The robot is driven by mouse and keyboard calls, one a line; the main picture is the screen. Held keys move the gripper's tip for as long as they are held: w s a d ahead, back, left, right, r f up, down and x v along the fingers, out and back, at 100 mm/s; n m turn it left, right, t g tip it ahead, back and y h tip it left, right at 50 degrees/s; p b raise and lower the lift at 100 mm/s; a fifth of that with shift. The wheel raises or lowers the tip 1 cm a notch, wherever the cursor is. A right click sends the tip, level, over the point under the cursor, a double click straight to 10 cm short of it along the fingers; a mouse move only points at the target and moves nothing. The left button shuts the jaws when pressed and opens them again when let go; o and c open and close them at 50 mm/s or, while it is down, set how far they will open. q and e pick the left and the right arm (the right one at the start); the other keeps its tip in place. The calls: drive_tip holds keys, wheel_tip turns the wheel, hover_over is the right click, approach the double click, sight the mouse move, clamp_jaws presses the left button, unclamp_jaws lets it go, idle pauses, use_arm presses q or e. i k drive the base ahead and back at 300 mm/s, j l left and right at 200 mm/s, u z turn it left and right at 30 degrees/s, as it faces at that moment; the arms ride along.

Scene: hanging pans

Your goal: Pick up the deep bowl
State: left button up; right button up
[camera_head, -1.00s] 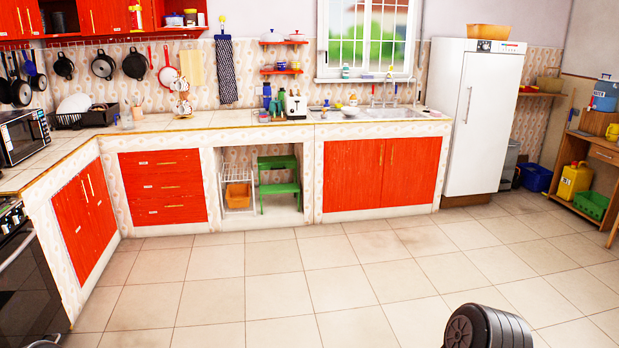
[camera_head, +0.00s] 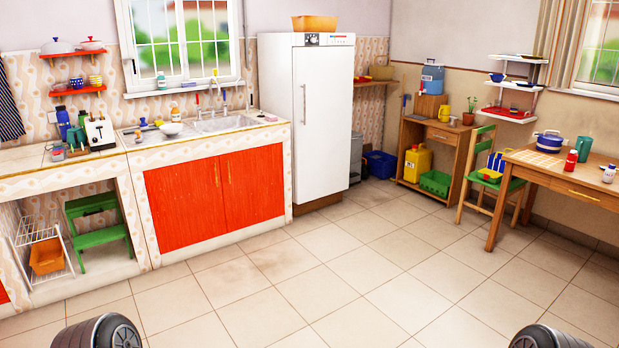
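A small white bowl (camera_head: 170,128) sits on the counter just left of the sink. Small patterned bowls or cups (camera_head: 77,83) stand on the lower red wall shelf at the left. A blue bowl (camera_head: 498,77) stands on the white wall shelf at the far right. I cannot tell which of these is the deep bowl. All are across the room from me. Neither of my grippers shows; only dark rounded parts of my arms show at the bottom left and bottom right edges.
The tiled floor (camera_head: 330,290) ahead is clear. The red-door sink cabinet (camera_head: 215,203) and white fridge (camera_head: 307,120) line the back. A wooden table (camera_head: 560,172) with a blue pot (camera_head: 549,142) and a green-backed chair (camera_head: 478,170) stand at the right.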

sight(172, 130)
drive_tip(key=i, duration=2.15)
drive_tip(key=i+l+u, duration=0.4)
drive_tip(key=i, duration=0.45)
drive_tip(key=i+l+u, duration=0.45)
drive_tip(key=i, duration=0.4)
drive_tip(key=i+l+u, duration=0.4)
drive_tip(key=i+l, duration=0.3)
drive_tip(key=l, duration=0.15)
